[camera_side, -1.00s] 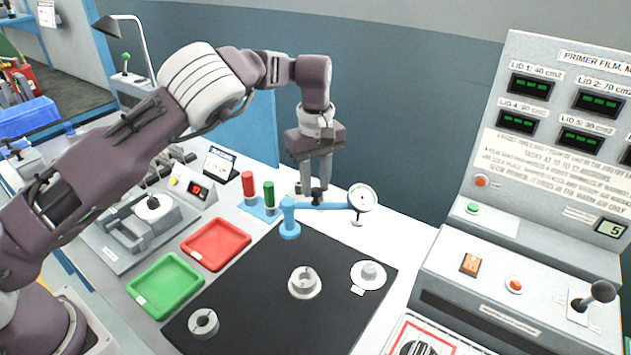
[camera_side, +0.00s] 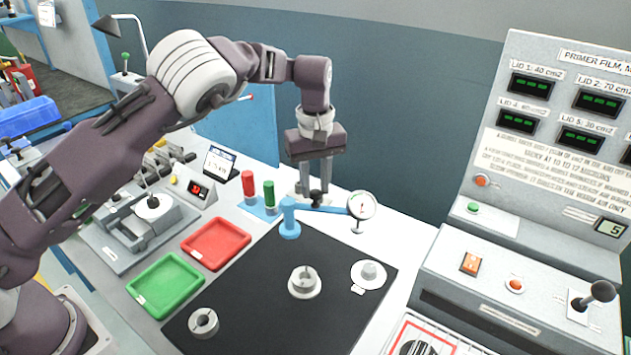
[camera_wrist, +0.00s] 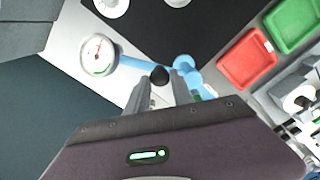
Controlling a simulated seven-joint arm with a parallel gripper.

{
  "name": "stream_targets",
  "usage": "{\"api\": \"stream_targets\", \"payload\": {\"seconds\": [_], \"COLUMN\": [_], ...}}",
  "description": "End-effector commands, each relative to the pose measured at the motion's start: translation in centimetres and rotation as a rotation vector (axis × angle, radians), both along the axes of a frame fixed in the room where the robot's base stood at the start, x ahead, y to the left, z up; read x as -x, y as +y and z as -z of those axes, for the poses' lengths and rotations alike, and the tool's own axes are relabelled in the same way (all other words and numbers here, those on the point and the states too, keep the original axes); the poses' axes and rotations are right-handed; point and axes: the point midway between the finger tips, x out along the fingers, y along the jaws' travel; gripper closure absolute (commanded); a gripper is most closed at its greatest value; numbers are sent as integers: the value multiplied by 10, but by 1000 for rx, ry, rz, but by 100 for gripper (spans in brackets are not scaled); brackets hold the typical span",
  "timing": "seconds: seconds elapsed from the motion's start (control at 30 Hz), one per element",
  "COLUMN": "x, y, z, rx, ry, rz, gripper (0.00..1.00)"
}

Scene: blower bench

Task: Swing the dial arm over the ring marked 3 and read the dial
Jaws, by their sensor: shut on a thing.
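The blue dial arm (camera_side: 327,209) reaches right from its blue post (camera_side: 289,221) at the back edge of the black mat. The round white dial (camera_side: 361,206) is at its outer end, off the mat, and shows in the wrist view (camera_wrist: 99,55). My gripper (camera_side: 315,194) is shut on the arm's black knob (camera_wrist: 160,75). Grey rings sit on the mat: one at front left (camera_side: 203,322), one in the middle (camera_side: 304,281), and one on a white disc at right (camera_side: 369,272). Their numbers are not readable. The dial is behind all of them.
A red tray (camera_side: 216,243) and a green tray (camera_side: 166,285) lie left of the mat. A red cylinder (camera_side: 248,184) and a green cylinder (camera_side: 268,195) stand behind the post. A control panel (camera_side: 520,270) stands at right. The mat between the post and the rings is clear.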

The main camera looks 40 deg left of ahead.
Motion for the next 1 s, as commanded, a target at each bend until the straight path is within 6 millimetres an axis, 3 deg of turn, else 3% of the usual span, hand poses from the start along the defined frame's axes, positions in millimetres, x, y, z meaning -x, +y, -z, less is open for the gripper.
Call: {"api": "stream_targets", "payload": {"seconds": [0.5, 1.0], "x": [28, 54], "y": [-7, 0], "z": [-2, -2], "rx": [3, 2], "ry": [-4, -4], "rz": [478, 921], "gripper": [100, 100]}}
